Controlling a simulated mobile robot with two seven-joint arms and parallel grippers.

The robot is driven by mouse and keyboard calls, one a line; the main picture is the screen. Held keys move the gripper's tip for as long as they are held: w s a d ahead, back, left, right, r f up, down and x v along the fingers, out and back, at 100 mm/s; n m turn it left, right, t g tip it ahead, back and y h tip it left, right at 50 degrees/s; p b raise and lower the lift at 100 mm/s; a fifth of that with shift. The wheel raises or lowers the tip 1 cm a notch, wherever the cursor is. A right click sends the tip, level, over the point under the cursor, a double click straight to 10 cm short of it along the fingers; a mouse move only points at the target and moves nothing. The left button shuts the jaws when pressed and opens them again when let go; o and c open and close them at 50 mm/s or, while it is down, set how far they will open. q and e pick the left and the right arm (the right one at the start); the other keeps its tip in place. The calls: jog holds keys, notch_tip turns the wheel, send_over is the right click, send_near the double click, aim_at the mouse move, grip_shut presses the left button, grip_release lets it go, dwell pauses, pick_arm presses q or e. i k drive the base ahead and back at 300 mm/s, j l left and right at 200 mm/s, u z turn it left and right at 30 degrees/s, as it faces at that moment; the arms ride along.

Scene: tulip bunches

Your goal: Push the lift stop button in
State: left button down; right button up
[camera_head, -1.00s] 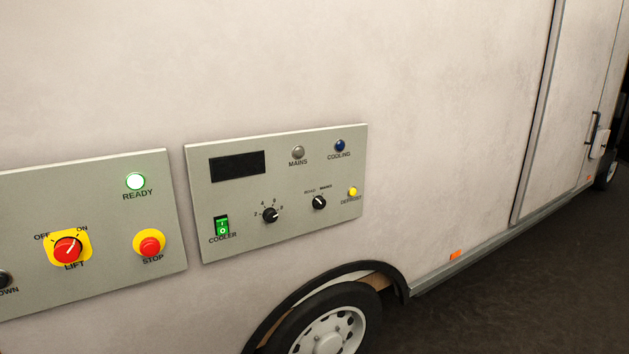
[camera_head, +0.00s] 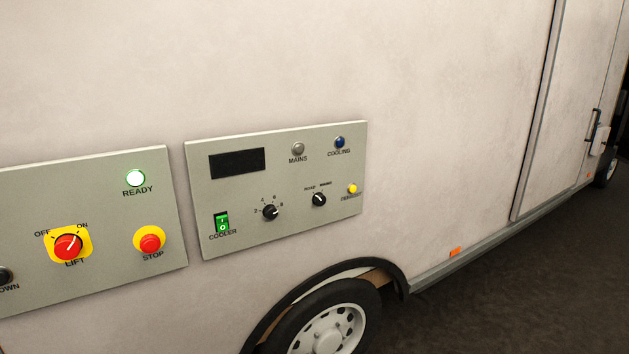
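The lift stop button (camera_head: 150,243) is a red round button on a yellow surround, labelled STOP, at the lower right of the left grey panel (camera_head: 90,285). Whether it is pressed in cannot be told. Left of it is the red LIFT rotary switch (camera_head: 68,247) on a yellow plate, its pointer towards ON. The READY lamp (camera_head: 135,178) above glows whitish green. Neither of my grippers is in view.
A second grey panel (camera_head: 330,220) beside it carries a dark display (camera_head: 237,163), a green COOLER switch (camera_head: 222,222), knobs and lamps. Both panels are on the pale van wall (camera_head: 450,120). A wheel (camera_head: 330,325) is below. No obstacle shows before the panels.

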aim_at(151, 246)
jog(key=u, duration=1.3)
